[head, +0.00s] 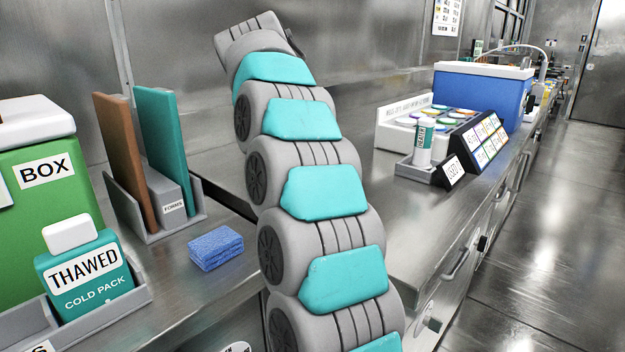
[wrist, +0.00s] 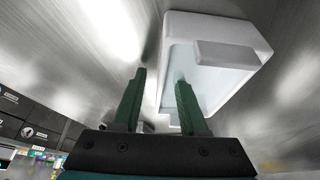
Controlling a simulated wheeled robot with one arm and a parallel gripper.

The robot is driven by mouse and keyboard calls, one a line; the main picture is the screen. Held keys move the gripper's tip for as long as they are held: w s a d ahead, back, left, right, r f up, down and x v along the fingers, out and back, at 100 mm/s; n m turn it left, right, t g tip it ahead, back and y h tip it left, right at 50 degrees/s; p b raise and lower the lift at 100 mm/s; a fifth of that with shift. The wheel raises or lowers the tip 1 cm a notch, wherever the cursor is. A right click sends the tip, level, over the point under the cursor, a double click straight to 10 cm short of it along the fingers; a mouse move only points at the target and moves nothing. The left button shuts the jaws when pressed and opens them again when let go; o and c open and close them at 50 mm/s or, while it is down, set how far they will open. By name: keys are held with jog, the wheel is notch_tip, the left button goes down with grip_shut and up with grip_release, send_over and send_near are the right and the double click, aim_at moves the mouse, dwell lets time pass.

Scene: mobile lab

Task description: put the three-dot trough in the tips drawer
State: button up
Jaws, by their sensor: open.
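My gripper (wrist: 160,80) is open in the wrist view, its two green fingers apart. A pale white, hollow, box-shaped thing (wrist: 235,32) is just beyond them. The right finger overlaps its open side in the picture; I cannot tell whether they touch. No dots show on it, so I cannot tell if it is the three-dot trough. In the head view my arm rises through the middle and its fingers are not visible. Drawer fronts with handles (head: 458,264) line the right counter, but no tips label is readable.
A green box (head: 30,195), a thawed cold pack (head: 85,275), a folder rack (head: 150,225) and a blue sponge (head: 215,248) stand on the left. A blue cooler (head: 480,97) and a labelled rack (head: 483,143) stand on the right counter. The right aisle floor is clear.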

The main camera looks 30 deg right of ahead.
grip_shut()
dwell(1.4)
